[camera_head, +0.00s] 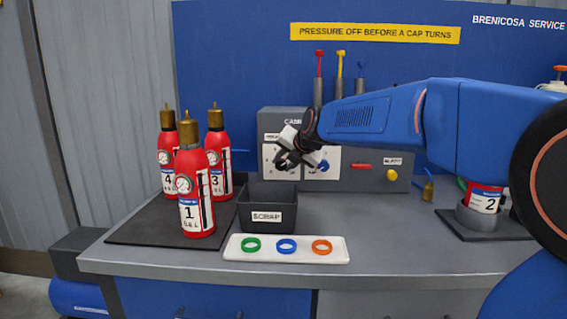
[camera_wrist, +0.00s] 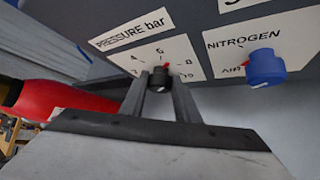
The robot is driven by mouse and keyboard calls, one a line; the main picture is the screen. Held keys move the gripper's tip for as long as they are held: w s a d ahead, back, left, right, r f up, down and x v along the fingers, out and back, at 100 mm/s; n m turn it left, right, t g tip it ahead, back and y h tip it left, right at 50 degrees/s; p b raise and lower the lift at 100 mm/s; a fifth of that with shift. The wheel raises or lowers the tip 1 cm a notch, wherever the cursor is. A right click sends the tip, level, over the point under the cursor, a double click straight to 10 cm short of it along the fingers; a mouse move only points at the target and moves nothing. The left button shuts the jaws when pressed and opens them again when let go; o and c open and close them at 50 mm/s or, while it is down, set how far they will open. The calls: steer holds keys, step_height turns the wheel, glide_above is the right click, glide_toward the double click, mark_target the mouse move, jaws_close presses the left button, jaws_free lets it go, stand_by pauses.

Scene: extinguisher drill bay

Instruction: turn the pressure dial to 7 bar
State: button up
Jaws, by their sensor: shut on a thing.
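The pressure dial is a small black knob (camera_wrist: 161,76) on a white plate marked PRESSURE bar (camera_wrist: 130,30) in the wrist view. Numbers 4, 6 and 8 show around it. A small red mark sits at the knob's upper edge, seemingly between 6 and 8; its exact reading is too small to tell. My gripper (camera_wrist: 160,94) is shut on the knob, with a finger on each side. In the head view my gripper (camera_head: 286,158) is at the left of the grey panel box (camera_head: 340,128) and hides most of the dial.
A blue NITROGEN knob (camera_wrist: 265,67) is close to the right of the dial. Below the panel stand a dark SCRAP bin (camera_head: 267,217) and a white tray (camera_head: 335,248) with coloured rings. Red extinguishers (camera_head: 194,200) stand at the left.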

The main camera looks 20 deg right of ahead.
steer(key=shift+f+y, duration=0.1)
steer(key=shift+y, duration=0.2)
stand_by(0.5)
steer(key=o, duration=1.1)
steer(key=shift+c, duration=0.2)
steer(key=v, duration=1.7)
steer(key=shift+s, duration=0.3)
steer(key=shift+d, duration=0.1)
